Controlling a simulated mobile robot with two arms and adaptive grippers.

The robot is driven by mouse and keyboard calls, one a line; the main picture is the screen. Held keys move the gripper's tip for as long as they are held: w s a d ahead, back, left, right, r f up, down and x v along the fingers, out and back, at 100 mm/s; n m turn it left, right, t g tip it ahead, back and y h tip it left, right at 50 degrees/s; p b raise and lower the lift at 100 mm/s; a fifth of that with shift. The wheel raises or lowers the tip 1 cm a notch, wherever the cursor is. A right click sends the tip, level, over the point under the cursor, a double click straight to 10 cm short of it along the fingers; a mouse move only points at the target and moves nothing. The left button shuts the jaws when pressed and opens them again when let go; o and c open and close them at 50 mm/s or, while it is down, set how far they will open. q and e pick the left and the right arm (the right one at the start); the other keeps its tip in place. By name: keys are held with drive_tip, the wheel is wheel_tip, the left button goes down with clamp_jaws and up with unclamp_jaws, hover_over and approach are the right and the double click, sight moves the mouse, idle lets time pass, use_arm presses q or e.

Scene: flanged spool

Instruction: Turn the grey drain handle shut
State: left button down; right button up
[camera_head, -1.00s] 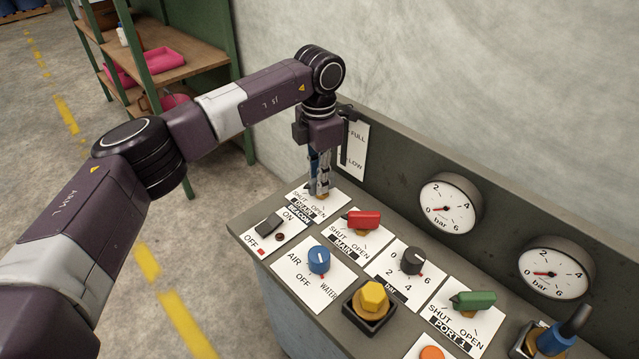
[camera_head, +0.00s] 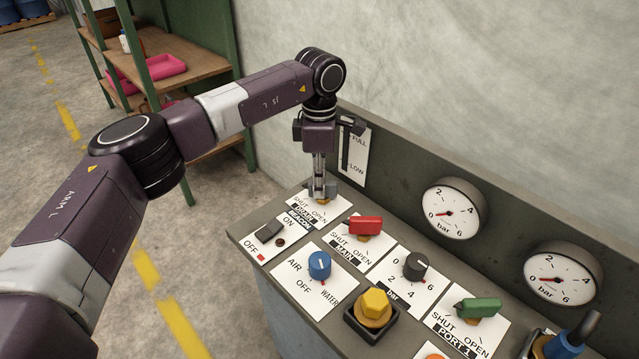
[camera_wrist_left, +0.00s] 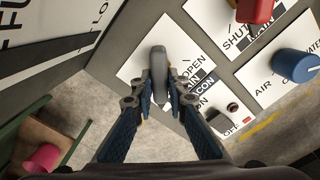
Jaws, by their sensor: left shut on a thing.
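The grey drain handle (camera_wrist_left: 158,62) stands on its white plate (camera_wrist_left: 136,68) in the left wrist view. My left gripper (camera_wrist_left: 159,88) is shut on it, with one finger on each side and the far end showing beyond the fingertips. In the head view my left gripper (camera_head: 322,190) points down onto the drain plate (camera_head: 331,210) at the panel's far left corner and hides most of the handle. The word OPEN shows beside the handle in the wrist view; SHUT is hidden by the fingers there. My right gripper is not in view.
The red main handle (camera_head: 366,225) is close on the right. The beacon switch (camera_head: 268,230) and blue knob (camera_head: 319,264) are in front. A dark upright back panel (camera_head: 395,180) with gauges (camera_head: 454,208) rises behind. Open floor lies left of the console.

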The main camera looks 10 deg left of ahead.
use_arm(q)
drive_tip(key=shift+r, duration=0.1)
drive_tip(key=c, duration=1.9)
unclamp_jaws()
wheel_tip(320, 180, up, 12)
